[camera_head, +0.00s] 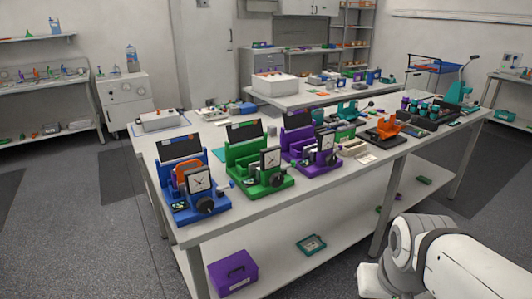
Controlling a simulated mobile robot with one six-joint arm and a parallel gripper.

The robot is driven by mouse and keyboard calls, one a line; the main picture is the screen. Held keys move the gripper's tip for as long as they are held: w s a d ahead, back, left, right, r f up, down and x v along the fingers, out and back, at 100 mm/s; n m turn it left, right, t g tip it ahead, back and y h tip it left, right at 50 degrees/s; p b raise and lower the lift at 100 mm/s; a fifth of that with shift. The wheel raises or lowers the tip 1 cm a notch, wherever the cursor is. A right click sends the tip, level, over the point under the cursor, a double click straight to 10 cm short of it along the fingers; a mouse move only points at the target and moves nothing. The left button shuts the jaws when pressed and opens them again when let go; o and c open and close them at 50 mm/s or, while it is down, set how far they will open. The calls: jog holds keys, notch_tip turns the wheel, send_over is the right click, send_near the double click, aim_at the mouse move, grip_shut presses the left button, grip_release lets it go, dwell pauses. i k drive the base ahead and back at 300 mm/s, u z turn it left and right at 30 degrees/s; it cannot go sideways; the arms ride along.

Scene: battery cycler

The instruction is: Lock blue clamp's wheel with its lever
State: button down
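The blue clamp (188,212) stands upright at the near left corner of the long table. It has a dark panel at the back, an orange part (186,170) in it and a square white dial on its front. My white arm shows at the bottom right, well away from the clamp, over the floor in front of the table. My gripper's fingers do not show.
A green clamp (262,187) and a purple clamp (306,165) of like shape stand to the right of the blue one. An orange device on a dark base (373,137) is further right. A purple box (232,272) is on the lower shelf. Floor is clear left of the table.

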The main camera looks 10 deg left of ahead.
aim_at(232, 184)
jog(key=u, duration=0.2)
jog(key=i, duration=1)
jog(key=u, duration=0.65)
